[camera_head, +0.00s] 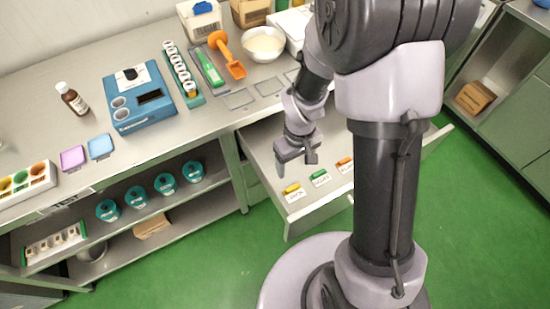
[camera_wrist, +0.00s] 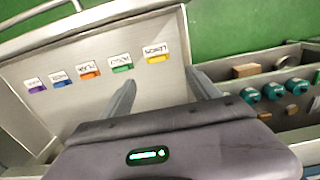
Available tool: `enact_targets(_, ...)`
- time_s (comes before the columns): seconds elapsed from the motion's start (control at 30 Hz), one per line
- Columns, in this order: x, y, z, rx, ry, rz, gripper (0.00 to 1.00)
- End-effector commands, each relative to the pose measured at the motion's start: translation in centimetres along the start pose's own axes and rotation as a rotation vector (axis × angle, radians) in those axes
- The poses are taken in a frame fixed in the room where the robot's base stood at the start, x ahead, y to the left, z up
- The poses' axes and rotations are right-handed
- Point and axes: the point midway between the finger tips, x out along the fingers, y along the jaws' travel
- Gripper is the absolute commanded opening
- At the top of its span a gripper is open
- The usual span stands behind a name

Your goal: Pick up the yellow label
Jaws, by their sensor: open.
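The yellow label (camera_head: 292,188) lies in the open drawer (camera_head: 271,166), near its front left corner, with a white card marked with text. In the wrist view the yellow label (camera_wrist: 158,58) is at the right end of a row of labels, just beyond and between my finger ends. My gripper (camera_head: 298,160) is above the drawer, above and slightly behind the yellow label in the head view. In the wrist view my gripper (camera_wrist: 162,84) is open and empty, its two fingers apart. The yellow label is fully visible.
A green label (camera_head: 318,175) and an orange label (camera_head: 345,161) lie beside it in the row. Blue (camera_wrist: 61,81) and purple (camera_wrist: 36,87) labels are farther along. The drawer walls surround them. Teal-faced round containers (camera_head: 137,196) stand on the shelf to the left.

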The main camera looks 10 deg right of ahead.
Motion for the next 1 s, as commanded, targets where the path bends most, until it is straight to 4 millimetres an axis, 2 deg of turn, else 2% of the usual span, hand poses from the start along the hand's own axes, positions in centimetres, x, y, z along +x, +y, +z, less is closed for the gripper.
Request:
enact_targets(0.3, 9.2, 0.0, 0.1, -0.002, -0.006, -0.002, 0.71)
enact_targets(0.4, 11.3, 0.0, 0.1, -0.001, -0.004, -0.001, 0.71)
enact_targets(0.63, 13.4, 0.1, -0.1, -0.001, -0.003, -0.001, 0.71)
enact_targets(0.83, 17.4, 0.3, -0.3, -0.001, -0.004, -0.001, 0.71)
enact_targets(1.0, 17.4, 0.4, -0.4, 0.000, -0.003, 0.000, 0.71)
